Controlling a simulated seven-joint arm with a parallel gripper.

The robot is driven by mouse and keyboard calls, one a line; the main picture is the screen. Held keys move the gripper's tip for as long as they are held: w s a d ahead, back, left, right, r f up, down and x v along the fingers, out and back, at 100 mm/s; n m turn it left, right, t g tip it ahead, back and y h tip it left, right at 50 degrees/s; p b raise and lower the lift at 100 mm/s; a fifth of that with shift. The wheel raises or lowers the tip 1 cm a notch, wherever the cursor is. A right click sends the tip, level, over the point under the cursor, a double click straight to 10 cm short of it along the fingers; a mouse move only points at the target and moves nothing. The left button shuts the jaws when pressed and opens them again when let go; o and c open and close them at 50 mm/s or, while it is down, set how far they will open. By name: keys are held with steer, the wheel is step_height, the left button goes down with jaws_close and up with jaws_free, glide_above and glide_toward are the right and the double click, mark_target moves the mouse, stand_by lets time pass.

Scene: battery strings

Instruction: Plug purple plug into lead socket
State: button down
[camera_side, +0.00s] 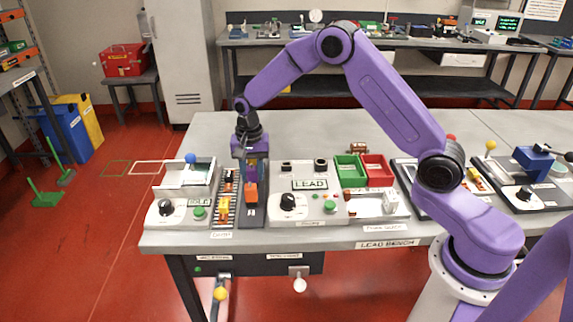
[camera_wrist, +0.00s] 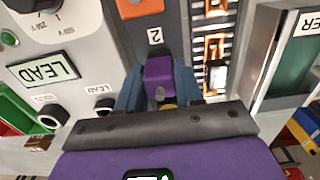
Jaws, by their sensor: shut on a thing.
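My gripper (camera_side: 250,172) is over the dark strip at the left of the bench. In the wrist view its blue fingers (camera_wrist: 160,84) are shut on the purple plug (camera_wrist: 158,70), beside a label "2". I cannot tell whether the plug is clear of the strip. The plug is not distinct in the side view. The LEAD panel (camera_side: 309,184) stands just right of the gripper. Two round black sockets on it, a left one (camera_side: 286,167) and a right one (camera_side: 320,163), also show in the wrist view, one nearer (camera_wrist: 104,105) and one farther (camera_wrist: 52,115), each beside a small LEAD label.
An orange block (camera_side: 251,193) sits on the dark strip (camera_side: 253,216). A row of orange cells (camera_side: 226,190) is left of it, then a grey unit with a knob (camera_side: 166,208). Green (camera_side: 346,172) and red (camera_side: 376,172) bins stand behind the LEAD panel's right side.

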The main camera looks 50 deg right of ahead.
steer(key=shift+r, duration=1.55)
stand_by(0.4)
steer(key=shift+r, duration=2.4)
steer(key=s+d+r, duration=0.2)
steer(key=s+d, duration=0.1)
steer(key=d, duration=0.7)
steer(key=shift+d+r, duration=0.15)
steer(key=shift+d, duration=0.15)
steer(key=shift+f, duration=2.9)
steer(key=shift+f, duration=1.2)
